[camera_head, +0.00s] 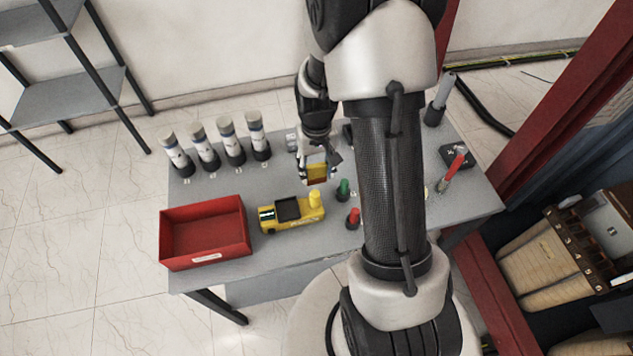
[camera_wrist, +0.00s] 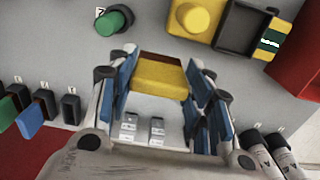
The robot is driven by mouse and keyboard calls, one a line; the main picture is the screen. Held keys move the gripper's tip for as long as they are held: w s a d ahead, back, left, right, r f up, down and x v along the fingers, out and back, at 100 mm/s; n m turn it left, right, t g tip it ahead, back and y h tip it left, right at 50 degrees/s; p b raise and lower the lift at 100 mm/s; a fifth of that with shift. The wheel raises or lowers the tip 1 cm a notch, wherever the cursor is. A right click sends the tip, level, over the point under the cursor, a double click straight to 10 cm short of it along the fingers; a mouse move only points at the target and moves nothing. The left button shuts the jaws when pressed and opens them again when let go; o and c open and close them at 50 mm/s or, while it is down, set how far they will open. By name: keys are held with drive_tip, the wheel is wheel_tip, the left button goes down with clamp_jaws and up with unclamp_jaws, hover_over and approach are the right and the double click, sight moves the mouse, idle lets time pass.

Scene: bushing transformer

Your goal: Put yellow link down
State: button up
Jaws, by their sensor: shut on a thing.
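The yellow link (camera_head: 317,172) is a small block, yellow with a dark red-brown side. My gripper (camera_head: 316,168) is shut on it above the grey table (camera_head: 245,188). In the wrist view the link (camera_wrist: 160,76) sits between the blue-padded fingers of my gripper (camera_wrist: 162,72). Two small metal pieces (camera_wrist: 128,127) show below the link in that view, partly framed by the fingers. I cannot tell how high the link is above the table.
A yellow device (camera_head: 290,212) with a black tray stands beside a red bin (camera_head: 205,232). Green (camera_head: 343,188) and red (camera_head: 353,217) pegs stand nearby. Several white cylinders (camera_head: 231,146) line the back left. My arm hides the table's middle right.

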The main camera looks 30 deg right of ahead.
sight(316, 183)
drive_tip(key=shift+f+b, duration=0.7)
drive_tip(key=shift+f, duration=1.9)
drive_tip(key=shift+f, duration=0.15)
drive_tip(key=o, duration=1.2)
